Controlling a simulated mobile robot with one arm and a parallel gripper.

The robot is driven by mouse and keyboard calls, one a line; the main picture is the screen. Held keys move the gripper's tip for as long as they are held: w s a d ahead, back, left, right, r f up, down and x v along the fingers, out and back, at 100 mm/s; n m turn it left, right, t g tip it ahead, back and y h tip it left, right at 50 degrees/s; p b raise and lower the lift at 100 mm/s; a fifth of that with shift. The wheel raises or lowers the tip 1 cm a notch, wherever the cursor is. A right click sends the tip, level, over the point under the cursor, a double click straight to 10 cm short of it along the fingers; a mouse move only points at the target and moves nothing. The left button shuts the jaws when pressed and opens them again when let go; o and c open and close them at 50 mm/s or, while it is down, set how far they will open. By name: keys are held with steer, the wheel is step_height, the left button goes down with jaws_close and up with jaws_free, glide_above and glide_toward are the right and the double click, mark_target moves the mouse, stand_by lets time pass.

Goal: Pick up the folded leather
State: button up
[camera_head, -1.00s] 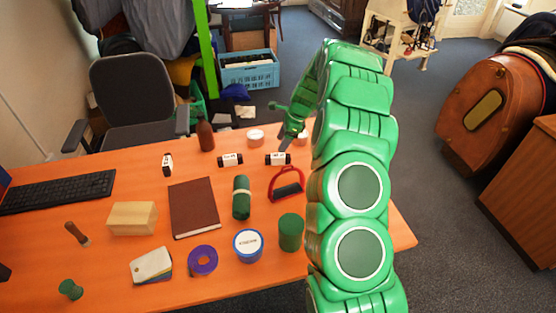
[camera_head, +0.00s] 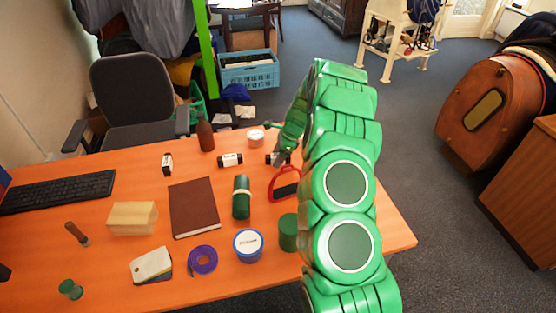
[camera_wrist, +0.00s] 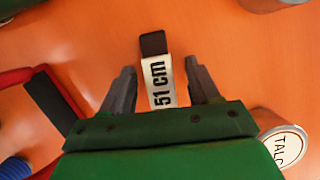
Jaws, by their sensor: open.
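A dark folded piece with a white band reading "51 cm" (camera_wrist: 160,82), which looks like folded leather, lies on the orange table (camera_head: 110,265). In the wrist view it lies between the two grey fingers of my gripper (camera_wrist: 160,66), one on each side. The fingers are open and I see no contact; how high they are above the table is hard to tell. In the head view my gripper (camera_head: 283,157) is over this piece at the back right and partly covers it. Two similar banded pieces, one in the middle (camera_head: 230,160) and one further left (camera_head: 167,164), lie apart from it.
A red stirrup (camera_head: 285,184) lies close in front. A tin lettered TALC (camera_wrist: 286,145) is close by in the wrist view. A green roll (camera_head: 241,198), brown book (camera_head: 194,208), dark bottle (camera_head: 205,136) and green cylinder (camera_head: 288,232) also stand or lie on the table.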

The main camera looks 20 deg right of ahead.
steer(key=shift+c, duration=0.2)
jaws_close()
steer(key=shift+r, duration=0.15)
